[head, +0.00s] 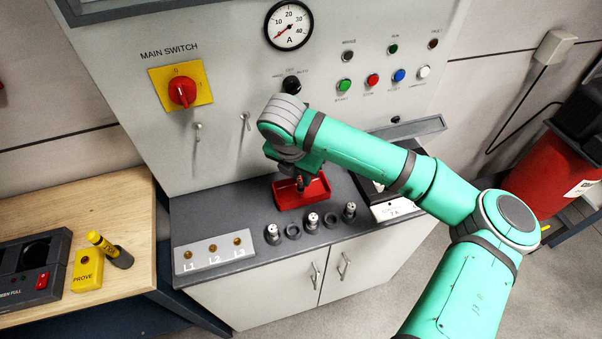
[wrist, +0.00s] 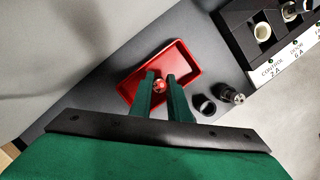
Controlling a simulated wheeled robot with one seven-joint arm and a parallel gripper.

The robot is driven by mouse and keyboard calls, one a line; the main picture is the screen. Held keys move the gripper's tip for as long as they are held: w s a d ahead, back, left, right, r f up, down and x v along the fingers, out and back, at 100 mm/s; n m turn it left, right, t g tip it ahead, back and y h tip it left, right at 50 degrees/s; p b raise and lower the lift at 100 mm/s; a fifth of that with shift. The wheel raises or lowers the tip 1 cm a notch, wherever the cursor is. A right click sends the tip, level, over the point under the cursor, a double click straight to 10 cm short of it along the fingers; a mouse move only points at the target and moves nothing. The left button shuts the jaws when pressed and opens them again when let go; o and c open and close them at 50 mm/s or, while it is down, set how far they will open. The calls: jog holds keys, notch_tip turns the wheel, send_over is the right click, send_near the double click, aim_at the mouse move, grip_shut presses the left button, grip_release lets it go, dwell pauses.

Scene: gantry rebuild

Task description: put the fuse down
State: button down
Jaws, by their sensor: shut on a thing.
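My gripper (wrist: 162,88) is shut on a small fuse (wrist: 159,86), whose reddish end shows between the fingertips in the wrist view. The gripper and the fuse are over the red tray (wrist: 188,62). In the head view my gripper (head: 301,183) points down at the red tray (head: 321,190), which lies on the dark grey counter against the panel. I cannot tell whether the fuse touches the tray floor. The fingers hide part of the tray, and most of the fuse is hidden.
Three fuse-like pieces (head: 312,222) stand with dark rings (head: 293,232) along the counter's front. A plate marked L1, L2, L3 (head: 213,254) is at left. A black labelled holder (wrist: 262,45) is right of the tray. The panel (head: 220,90) rises behind.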

jog(key=shift+f, duration=0.15)
jog(key=c, duration=1.7)
grip_release()
jog(key=shift+o, duration=0.2)
jog(key=shift+r, duration=0.5)
jog(key=v, duration=1.2)
